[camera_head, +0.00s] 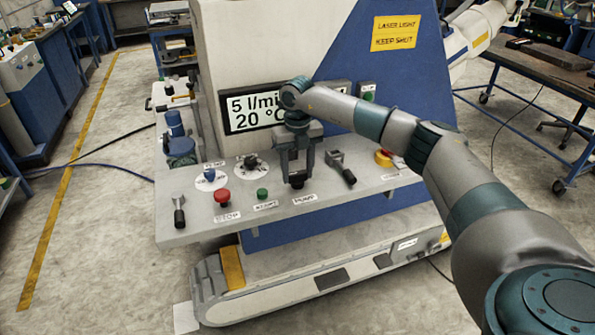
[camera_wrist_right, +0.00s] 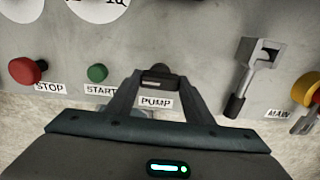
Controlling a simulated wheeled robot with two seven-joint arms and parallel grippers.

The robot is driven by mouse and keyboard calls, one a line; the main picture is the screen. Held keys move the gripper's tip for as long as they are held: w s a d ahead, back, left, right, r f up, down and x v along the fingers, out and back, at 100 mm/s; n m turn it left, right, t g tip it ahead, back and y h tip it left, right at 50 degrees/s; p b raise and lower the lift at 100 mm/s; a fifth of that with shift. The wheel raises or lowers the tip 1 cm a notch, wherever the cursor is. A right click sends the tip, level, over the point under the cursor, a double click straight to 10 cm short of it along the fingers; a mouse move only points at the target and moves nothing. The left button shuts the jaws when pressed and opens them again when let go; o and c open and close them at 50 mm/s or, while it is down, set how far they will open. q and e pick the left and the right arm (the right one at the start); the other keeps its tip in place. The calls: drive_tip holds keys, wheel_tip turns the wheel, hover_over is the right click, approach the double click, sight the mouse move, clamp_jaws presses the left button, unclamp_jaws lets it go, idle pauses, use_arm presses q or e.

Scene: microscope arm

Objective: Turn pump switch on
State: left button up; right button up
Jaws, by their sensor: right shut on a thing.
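The pump switch (camera_wrist_right: 157,77) is a small dark knob on the sloping light-grey control panel (camera_head: 375,186), just above the PUMP label (camera_wrist_right: 155,102). My right gripper (camera_head: 297,182) reaches down to the panel from above. In the right wrist view its two fingertips (camera_wrist_right: 158,82) stand either side of the switch and are shut on it. The fingers hide most of the switch in the head view, and its on or off position cannot be told. My left gripper is not in view.
A red STOP button (camera_head: 222,196) and green START button (camera_head: 262,193) sit left of the switch. A black-handled lever (camera_head: 341,168) stands close on its right, with the red-yellow MAIN switch (camera_head: 384,158) beyond. The display (camera_head: 250,108) rises behind.

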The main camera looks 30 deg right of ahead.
sight(297, 172)
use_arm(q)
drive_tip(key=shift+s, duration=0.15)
use_arm(e)
drive_tip(key=o, duration=1)
drive_tip(key=shift+o, duration=0.2)
drive_tip(key=shift+r, duration=0.1)
drive_tip(key=shift+r, duration=0.5)
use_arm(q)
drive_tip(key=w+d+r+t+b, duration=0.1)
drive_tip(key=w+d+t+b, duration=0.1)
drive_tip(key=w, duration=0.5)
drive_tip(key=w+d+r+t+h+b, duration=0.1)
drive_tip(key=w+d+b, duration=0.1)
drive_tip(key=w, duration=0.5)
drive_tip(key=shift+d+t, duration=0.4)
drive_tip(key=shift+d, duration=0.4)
use_arm(e)
wheel_tip(297, 172, up, 16)
